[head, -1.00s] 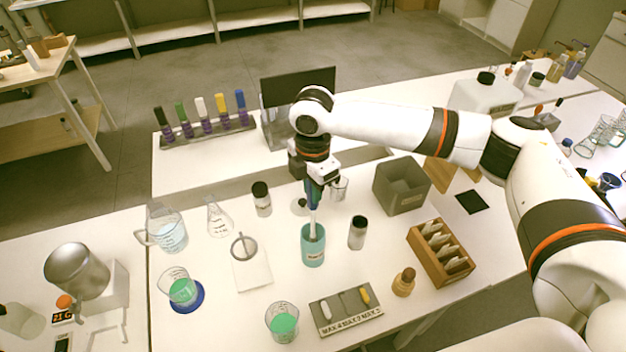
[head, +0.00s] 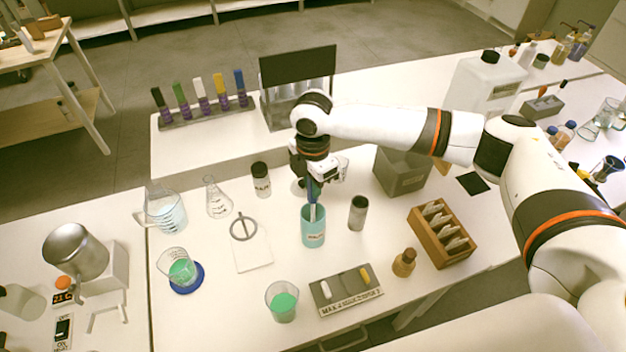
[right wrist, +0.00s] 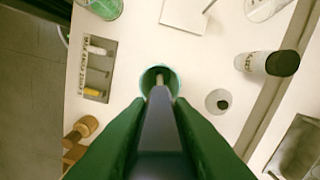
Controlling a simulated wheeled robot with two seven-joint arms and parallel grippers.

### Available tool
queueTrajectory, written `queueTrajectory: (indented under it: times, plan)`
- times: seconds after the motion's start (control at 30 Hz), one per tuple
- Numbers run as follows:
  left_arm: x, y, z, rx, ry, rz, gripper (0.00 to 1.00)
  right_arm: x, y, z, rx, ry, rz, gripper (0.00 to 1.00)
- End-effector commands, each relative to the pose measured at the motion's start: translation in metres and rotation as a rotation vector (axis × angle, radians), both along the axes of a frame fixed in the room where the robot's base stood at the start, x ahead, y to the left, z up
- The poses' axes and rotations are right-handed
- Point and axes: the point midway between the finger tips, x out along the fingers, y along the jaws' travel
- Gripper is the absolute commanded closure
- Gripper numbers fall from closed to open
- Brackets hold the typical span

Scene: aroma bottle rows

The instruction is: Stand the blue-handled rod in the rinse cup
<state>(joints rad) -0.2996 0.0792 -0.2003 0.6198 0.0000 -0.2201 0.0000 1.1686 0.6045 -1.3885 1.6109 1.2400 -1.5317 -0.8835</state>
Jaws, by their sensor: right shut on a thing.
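The rinse cup (head: 313,236) is a teal cup standing upright on the near table. My right gripper (head: 313,182) points down over it, shut on the blue-handled rod (head: 313,212). The rod is close to upright, with its pale lower part inside the cup's mouth. In the right wrist view the rod's handle (right wrist: 160,135) lies between the green fingers, and its far end shows within the round opening of the cup (right wrist: 147,79). Whether the rod touches the cup's bottom is hidden. My left gripper is not in view.
A dark-capped bottle (head: 358,213) stands close right of the cup. A white pad with a ring (head: 252,255) lies to its left. A grey bin (head: 398,178) and a wooden rack (head: 420,228) stand to the right. A labelled grey tray (head: 348,302) lies in front.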

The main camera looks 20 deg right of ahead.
Motion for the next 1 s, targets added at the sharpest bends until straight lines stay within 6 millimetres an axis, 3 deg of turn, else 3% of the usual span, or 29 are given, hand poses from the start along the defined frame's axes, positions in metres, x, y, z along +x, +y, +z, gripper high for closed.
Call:
queueTrajectory:
  times: [0.13,0.17,0.3,0.67,0.77,1.0]
  plan:
    - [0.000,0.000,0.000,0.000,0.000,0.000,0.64,0.000,0.000,0.000,0.000,0.000,0.000,0.98]
    - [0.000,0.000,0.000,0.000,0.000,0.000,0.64,0.000,0.000,0.000,0.000,0.000,0.000,0.78]
    - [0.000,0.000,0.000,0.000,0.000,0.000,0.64,0.000,0.000,0.000,0.000,0.000,0.000,0.55]
    - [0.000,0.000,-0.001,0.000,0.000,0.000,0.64,0.000,0.000,0.004,0.000,0.000,0.000,0.54]
    - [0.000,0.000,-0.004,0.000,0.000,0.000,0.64,0.001,0.000,0.015,0.001,-0.003,0.000,0.54]
    - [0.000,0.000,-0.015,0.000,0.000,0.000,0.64,0.001,0.000,0.065,0.002,-0.006,0.001,0.54]
